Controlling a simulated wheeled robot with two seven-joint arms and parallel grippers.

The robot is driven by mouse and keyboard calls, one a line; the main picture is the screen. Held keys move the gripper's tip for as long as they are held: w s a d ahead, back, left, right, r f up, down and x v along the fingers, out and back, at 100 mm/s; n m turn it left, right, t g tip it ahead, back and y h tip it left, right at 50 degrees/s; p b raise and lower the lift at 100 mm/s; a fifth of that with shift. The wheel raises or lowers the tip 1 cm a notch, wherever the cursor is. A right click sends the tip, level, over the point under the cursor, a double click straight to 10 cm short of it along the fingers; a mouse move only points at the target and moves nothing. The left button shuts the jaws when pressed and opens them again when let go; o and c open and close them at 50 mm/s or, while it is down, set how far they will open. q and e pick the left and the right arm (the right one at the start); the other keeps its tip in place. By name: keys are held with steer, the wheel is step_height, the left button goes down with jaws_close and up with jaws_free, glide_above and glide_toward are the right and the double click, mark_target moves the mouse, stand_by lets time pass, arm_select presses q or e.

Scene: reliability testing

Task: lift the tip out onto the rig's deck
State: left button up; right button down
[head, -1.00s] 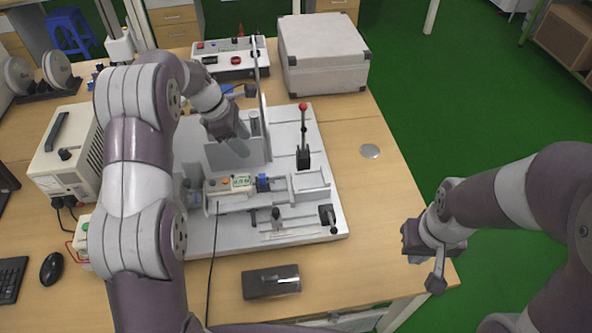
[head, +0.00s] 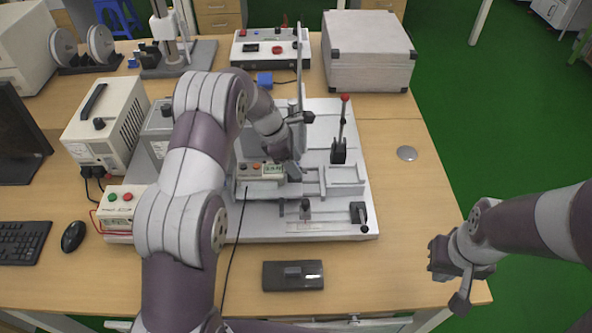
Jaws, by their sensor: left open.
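The rig's deck (head: 335,225) is a pale grey plate on the wooden table, with fixtures mounted on it. My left gripper (head: 291,170) is over the middle of the rig, low beside the small unit with a green display (head: 272,170). Its jaws are open, but the fingers are small and partly hidden by my own arm. I cannot make out the tip; it is too small or hidden behind the gripper. My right gripper (head: 453,266) hangs near the table's right front edge, away from the rig, and its jaws are unclear.
A red-knobbed lever (head: 342,130) stands upright right of my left gripper. A tall thin upright panel (head: 299,70) rises behind it. A dark box (head: 293,275) lies in front of the rig. A grey case (head: 368,55) stands behind. The table's right side is mostly clear.

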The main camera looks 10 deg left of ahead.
arm_select(q)
steer(key=shift+s+r, duration=0.1)
jaws_close()
steer(key=shift+r, duration=0.1)
